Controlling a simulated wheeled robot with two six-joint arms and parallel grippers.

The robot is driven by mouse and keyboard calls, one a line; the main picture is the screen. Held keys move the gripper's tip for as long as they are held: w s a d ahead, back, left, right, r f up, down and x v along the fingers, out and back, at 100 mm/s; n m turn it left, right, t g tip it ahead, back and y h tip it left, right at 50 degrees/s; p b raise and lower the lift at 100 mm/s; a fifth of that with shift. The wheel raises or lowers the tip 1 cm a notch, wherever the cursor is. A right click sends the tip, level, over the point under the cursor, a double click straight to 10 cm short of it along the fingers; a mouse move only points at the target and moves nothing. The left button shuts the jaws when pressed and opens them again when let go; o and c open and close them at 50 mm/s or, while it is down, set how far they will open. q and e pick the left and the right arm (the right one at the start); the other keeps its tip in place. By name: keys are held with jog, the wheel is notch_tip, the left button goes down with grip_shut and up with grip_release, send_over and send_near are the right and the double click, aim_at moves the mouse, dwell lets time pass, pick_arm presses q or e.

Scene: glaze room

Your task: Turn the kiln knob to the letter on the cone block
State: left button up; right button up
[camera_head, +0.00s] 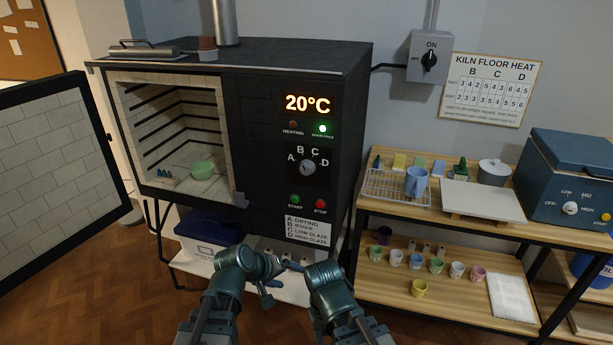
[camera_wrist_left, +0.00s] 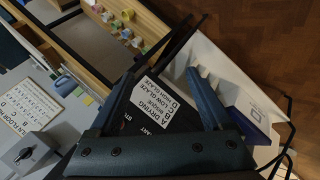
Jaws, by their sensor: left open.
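The kiln knob (camera_head: 310,168) is a round grey dial on the kiln's dark front panel, with letters A, B, C and D around it. Its pointer is too small to read. A small block with cones (camera_head: 165,175) appears to stand on the kiln floor left of a green bowl (camera_head: 202,169); no letter on it is readable. My left gripper (camera_head: 274,272) is open and empty, below and in front of the knob. In the left wrist view its spread fingers (camera_wrist_left: 160,82) frame the A–D label (camera_wrist_left: 150,110). My right gripper (camera_head: 291,266) is close beside it; its jaws are unclear.
The kiln door (camera_head: 62,170) stands open at left. The display reads 20°C, above start and stop buttons (camera_head: 320,204). A wooden shelf (camera_head: 440,218) with small pots stands at right, beneath a heat chart (camera_head: 490,88) and an ON switch (camera_head: 429,60).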

pick_arm(q)
jog(key=w+d+r+n+t+h, duration=0.3)
jog(key=w+d+r+n+t, duration=0.15)
jog(key=w+r+n, duration=0.35)
jog(key=n+t+y, duration=0.3)
jog(key=n+t, duration=0.4)
jog(key=n, duration=0.5)
send_near(305, 171)
jog(key=x, duration=0.8)
jog(key=shift+w+d, duration=0.1)
jog(key=shift+w, duration=0.15)
grip_shut()
